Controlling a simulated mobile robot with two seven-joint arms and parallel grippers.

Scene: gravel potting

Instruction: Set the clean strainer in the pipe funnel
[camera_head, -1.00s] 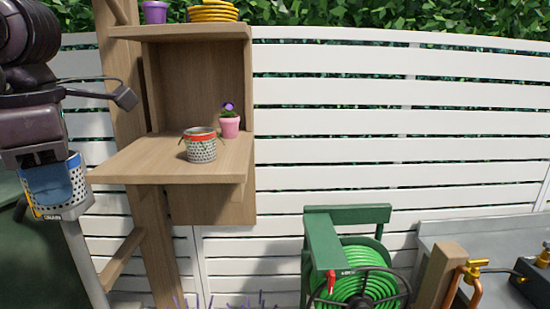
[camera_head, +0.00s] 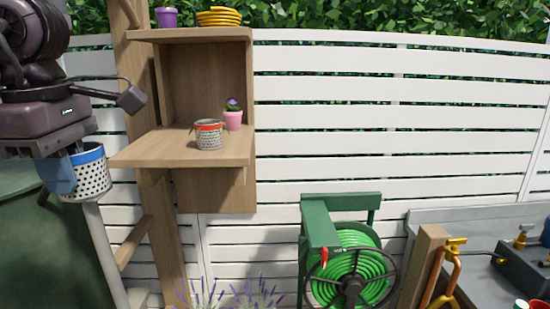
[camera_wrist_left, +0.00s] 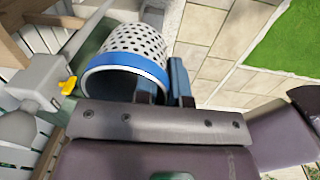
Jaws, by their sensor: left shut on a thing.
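My left gripper (camera_head: 70,168) is shut on a white perforated strainer (camera_head: 94,176) with a blue rim, gripping its wall. The strainer looks upright in the head view, with no dirt visible on it. In the left wrist view its rim (camera_wrist_left: 98,72) faces the camera and the gripper fingers (camera_wrist_left: 163,88) are at its right side. A grey pipe (camera_head: 104,250) rises just below the strainer; its top end is partly hidden, so I cannot tell whether they touch. My right gripper is not in view.
A second strainer (camera_head: 209,141) with a red rim stands on the wooden shelf (camera_head: 150,150) beside a pink flowerpot (camera_head: 233,121). A green hose reel (camera_head: 350,265) and a grey bench (camera_head: 455,216) are at right. A dark green rounded object (camera_head: 35,250) is at lower left.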

